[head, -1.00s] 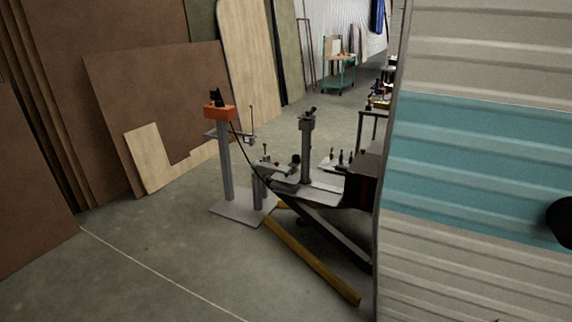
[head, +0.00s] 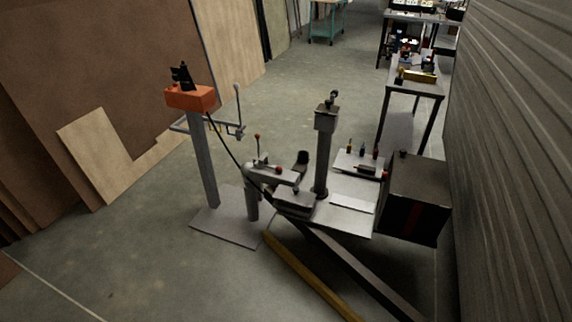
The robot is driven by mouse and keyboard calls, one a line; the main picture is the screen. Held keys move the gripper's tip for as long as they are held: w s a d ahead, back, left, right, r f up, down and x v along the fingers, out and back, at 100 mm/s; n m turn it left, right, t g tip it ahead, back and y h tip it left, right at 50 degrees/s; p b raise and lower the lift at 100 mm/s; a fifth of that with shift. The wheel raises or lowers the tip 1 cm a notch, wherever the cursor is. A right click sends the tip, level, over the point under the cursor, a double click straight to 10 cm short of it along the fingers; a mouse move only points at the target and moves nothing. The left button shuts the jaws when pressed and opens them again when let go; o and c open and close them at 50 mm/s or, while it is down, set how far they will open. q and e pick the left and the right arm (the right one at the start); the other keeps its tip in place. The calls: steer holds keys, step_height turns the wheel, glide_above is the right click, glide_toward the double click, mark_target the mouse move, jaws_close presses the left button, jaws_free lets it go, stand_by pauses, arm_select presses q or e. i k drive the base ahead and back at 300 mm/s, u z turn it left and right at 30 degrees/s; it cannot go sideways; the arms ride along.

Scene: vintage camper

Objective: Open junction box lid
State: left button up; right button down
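An orange box (head: 190,97) with a black part on top stands on a grey post. The post rises from a flat grey base plate (head: 226,226) on the floor. A black cable (head: 231,158) runs from the orange box down to the trailer hitch (head: 272,175). A larger dark box (head: 414,201) with a red strip sits on the trailer tongue at the right; its top looks closed. I cannot tell for sure which of these is the junction box, or whether the orange box has a lid. Neither of my grippers is in view.
A grey jack post (head: 323,150) and a tray of small tools (head: 359,164) stand on the tongue. A yellow beam (head: 305,277) slants along the floor. A ribbed wall (head: 515,170) closes off the right. Boards lean at the left. The floor at front left is clear.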

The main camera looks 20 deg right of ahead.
mark_target(294, 195)
steer(key=i, duration=0.65)
steer(key=z, duration=1.15)
steer(key=i, duration=0.7)
steer(key=z, duration=0.05)
